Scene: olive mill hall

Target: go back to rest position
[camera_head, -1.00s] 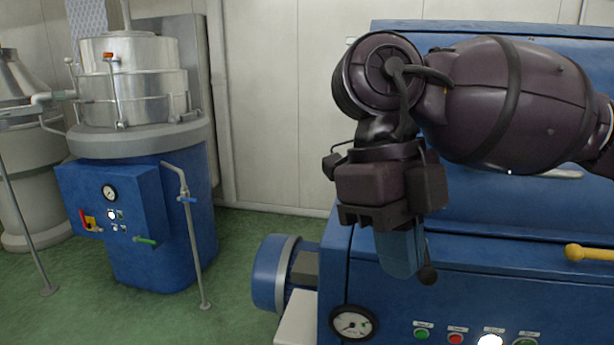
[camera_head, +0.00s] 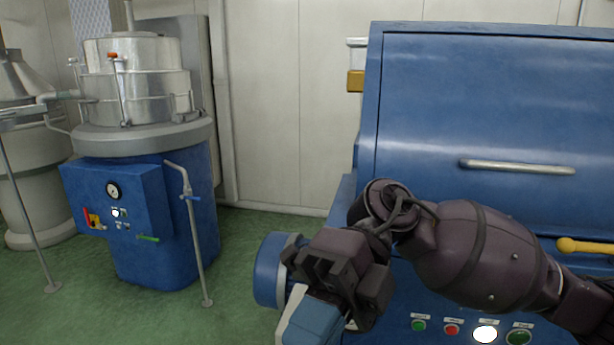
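My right arm comes in from the right edge, low in front of a blue machine. My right gripper (camera_head: 318,312) points down and left in front of the machine's lower left corner. A blue piece shows at its tip; I cannot tell whether this is a finger or something held, nor whether the gripper is open or shut. My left gripper is not in view.
The blue machine (camera_head: 430,110) has a closed lid, a metal handle (camera_head: 515,167), a yellow lever (camera_head: 580,246) and push buttons (camera_head: 452,329). A motor (camera_head: 270,272) juts out at its left. A steel-topped separator (camera_head: 135,80) stands left. Green floor (camera_head: 235,235) lies between.

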